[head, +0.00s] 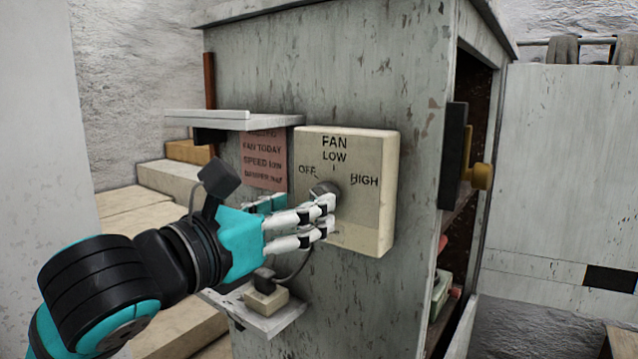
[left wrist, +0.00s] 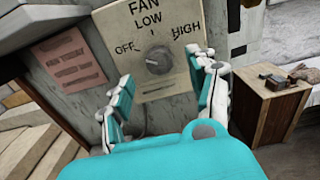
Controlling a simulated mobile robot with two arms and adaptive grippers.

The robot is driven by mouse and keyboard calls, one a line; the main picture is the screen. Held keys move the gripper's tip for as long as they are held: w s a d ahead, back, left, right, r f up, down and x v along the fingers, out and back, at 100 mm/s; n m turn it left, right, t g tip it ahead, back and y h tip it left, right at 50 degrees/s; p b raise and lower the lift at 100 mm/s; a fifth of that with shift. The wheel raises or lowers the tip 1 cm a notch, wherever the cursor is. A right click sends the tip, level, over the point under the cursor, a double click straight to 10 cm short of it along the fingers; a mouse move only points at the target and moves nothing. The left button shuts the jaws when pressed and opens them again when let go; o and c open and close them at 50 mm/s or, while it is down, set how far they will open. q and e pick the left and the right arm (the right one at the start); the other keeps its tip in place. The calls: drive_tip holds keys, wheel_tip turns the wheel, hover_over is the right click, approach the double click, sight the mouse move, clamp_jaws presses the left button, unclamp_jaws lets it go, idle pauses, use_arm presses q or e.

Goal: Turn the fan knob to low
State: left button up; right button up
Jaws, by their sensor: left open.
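The fan control box (head: 375,215) is a cream panel on the side of a grey cabinet, lettered FAN, OFF, LOW and HIGH. Its round grey knob (head: 324,190) sits below LOW, partly hidden by my fingers in the head view. The knob shows whole in the left wrist view (left wrist: 158,60); I cannot tell which mark it points to. My left gripper (head: 328,216) is open in front of the box, close to the knob. In the left wrist view its fingers (left wrist: 166,76) spread to either side below the knob, with nothing between them. My right gripper is not in view.
A pink notice (head: 264,160) hangs left of the box under a small shelf (head: 235,121). A lower ledge (head: 262,322) with a small corded block (head: 266,298) lies beneath my wrist. The cabinet's open side, with a yellow handle (head: 482,176), is to the right.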

use_arm(q)
drive_tip(key=p+x, duration=0.1)
drive_tip(key=x, duration=0.4)
drive_tip(key=shift+w, duration=0.1)
drive_tip(key=c, duration=1.2)
drive_tip(key=shift+o, duration=0.2)
drive_tip(key=shift+m+b, duration=5.9)
drive_tip(key=shift+b, duration=1.5)
